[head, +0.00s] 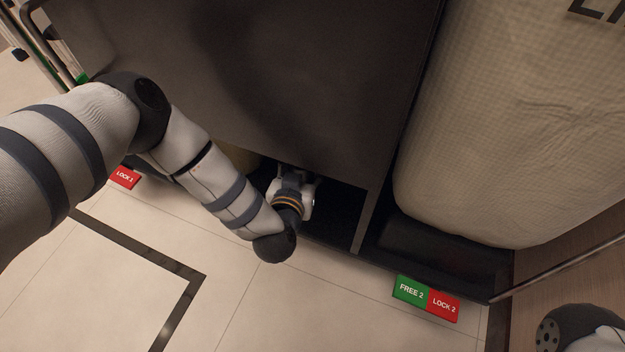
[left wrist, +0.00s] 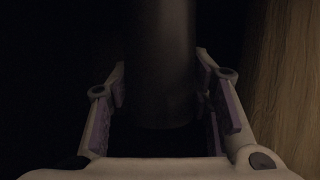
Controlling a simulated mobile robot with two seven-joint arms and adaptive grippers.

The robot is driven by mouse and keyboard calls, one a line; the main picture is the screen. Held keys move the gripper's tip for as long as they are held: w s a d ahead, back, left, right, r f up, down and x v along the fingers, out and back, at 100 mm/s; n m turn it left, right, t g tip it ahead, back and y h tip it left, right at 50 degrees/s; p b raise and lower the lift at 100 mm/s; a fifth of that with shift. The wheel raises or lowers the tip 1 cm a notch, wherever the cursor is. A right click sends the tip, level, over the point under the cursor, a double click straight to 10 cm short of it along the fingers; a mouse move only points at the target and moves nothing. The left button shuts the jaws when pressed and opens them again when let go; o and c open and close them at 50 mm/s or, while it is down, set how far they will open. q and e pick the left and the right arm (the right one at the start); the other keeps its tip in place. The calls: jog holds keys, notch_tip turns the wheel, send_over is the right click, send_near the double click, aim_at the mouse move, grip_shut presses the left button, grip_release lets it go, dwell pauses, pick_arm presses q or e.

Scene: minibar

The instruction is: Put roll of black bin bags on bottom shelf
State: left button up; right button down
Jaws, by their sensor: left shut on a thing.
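The roll of black bin bags (left wrist: 160,65) is a dark cylinder in the left wrist view, between the two fingers of my left gripper (left wrist: 160,95). The gripper is shut on it. In the head view my left gripper (head: 296,188) reaches into the dark opening of the bottom shelf (head: 337,218), under the grey cart panel. Its fingertips and the roll are hidden there. The wrist view is very dark, so I cannot tell whether the roll touches the shelf. My right gripper is not in view.
A large beige bag (head: 500,130) hangs right of the shelf's divider (head: 366,215). The grey panel (head: 290,80) overhangs the opening. A tan textured surface (left wrist: 285,80) is close on the right in the wrist view. Red and green pedals (head: 427,298) stick out low at the front.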

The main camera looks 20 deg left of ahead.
aim_at(310, 178)
pick_arm(q)
jog(key=shift+w+d+f+b, duration=0.4)
jog(key=shift+w+f, duration=0.2)
jog(key=shift+f, duration=0.2)
jog(key=f+b, duration=0.2)
jog(key=f, duration=0.1)
jog(key=shift+w+d+f, duration=0.1)
jog(key=shift+w+f, duration=0.1)
jog(key=shift+f, duration=0.1)
jog(key=shift+r, duration=0.2)
jog(key=shift+f, duration=0.1)
jog(key=o, duration=1.3)
